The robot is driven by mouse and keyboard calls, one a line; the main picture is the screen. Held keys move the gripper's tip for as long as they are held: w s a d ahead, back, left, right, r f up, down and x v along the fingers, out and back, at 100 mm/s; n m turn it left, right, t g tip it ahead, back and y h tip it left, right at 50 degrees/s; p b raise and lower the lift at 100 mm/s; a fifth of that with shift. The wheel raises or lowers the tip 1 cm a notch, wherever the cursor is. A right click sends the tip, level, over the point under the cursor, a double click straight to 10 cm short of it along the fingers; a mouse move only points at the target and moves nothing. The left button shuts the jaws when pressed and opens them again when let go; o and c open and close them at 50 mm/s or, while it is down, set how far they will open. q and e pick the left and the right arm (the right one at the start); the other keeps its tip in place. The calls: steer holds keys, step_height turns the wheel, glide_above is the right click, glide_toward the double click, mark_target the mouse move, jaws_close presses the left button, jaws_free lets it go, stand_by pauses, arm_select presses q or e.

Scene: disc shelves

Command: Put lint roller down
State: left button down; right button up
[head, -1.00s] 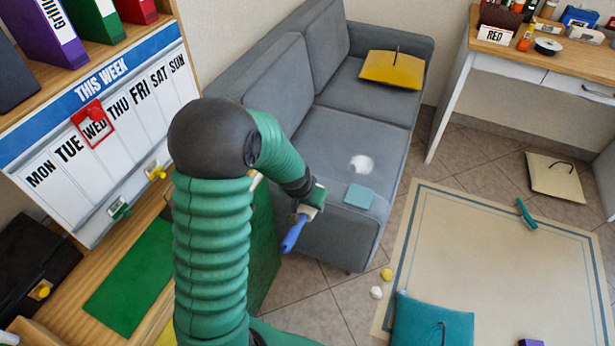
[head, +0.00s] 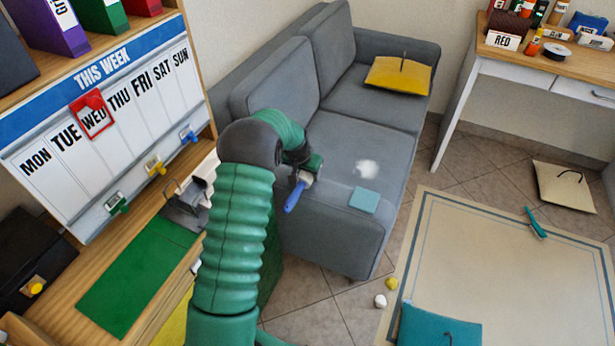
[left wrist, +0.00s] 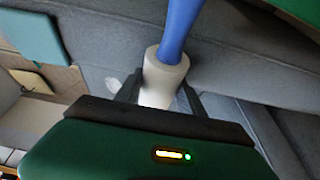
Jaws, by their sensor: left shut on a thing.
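The lint roller has a blue handle (head: 295,196) and a white roller head (left wrist: 160,82). My left gripper (head: 311,170) is shut on it by the white part, with the handle sticking out; the fingers show on both sides of it in the left wrist view (left wrist: 160,95). In the head view the roller appears over the near end of the grey sofa (head: 335,225); I cannot tell how high it is above it. A white fuzzy patch (head: 366,168) and a light teal square (head: 364,200) lie on the sofa seat. My right gripper is not in view.
A yellow cushion (head: 398,75) lies on the sofa's far seat. A wooden desk with a green mat (head: 135,285) and a weekday board (head: 100,125) stands at left.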

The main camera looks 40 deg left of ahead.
arm_select(q)
steer(key=shift+w+f, duration=0.1)
steer(key=shift+f, duration=0.3)
steer(key=c, duration=0.7)
jaws_free()
steer(key=shift+a, duration=0.1)
